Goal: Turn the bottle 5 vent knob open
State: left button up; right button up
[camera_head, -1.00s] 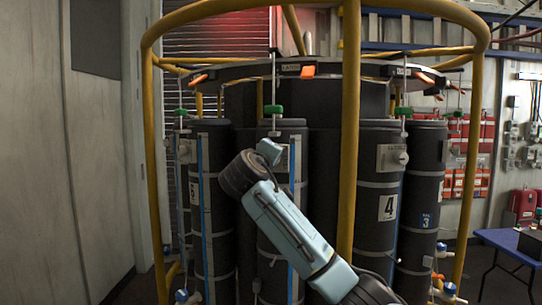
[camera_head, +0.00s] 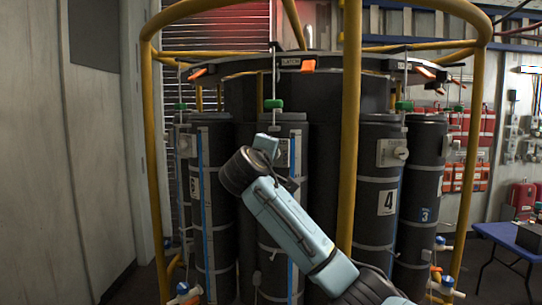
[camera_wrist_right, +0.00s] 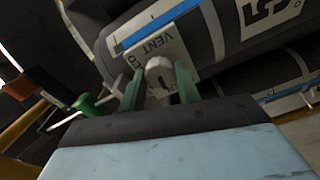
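Bottle 5 (camera_wrist_right: 205,30) is a dark cylinder with a white "5" label and a blue stripe in the right wrist view. Its white plate (camera_wrist_right: 150,48) reads VENT, and the pale vent knob (camera_wrist_right: 159,72) sticks out beside the lettering. My right gripper (camera_wrist_right: 160,88) has its two green fingers on either side of the knob, seemingly pressed against it. The plate looks tilted relative to the fingers. In the head view, my right arm covers part of the middle bottle (camera_head: 273,255), and the fingertips and knob are hidden. My left gripper is not in view.
A yellow frame post (camera_head: 350,130) stands just right of the bottle, close to my right arm. Bottle 4 (camera_head: 378,240) is beyond it. A green handle (camera_head: 273,104) on a rod is above the middle bottle. A blue table (camera_head: 500,232) stands far right.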

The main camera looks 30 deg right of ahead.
jog(key=o, duration=0.4)
jog(key=b+v, duration=0.4)
jog(key=v, duration=0.9)
jog(key=shift+s+a+b, duration=0.15)
jog(key=shift+a+b, duration=0.1)
jog(key=shift+b, duration=0.05)
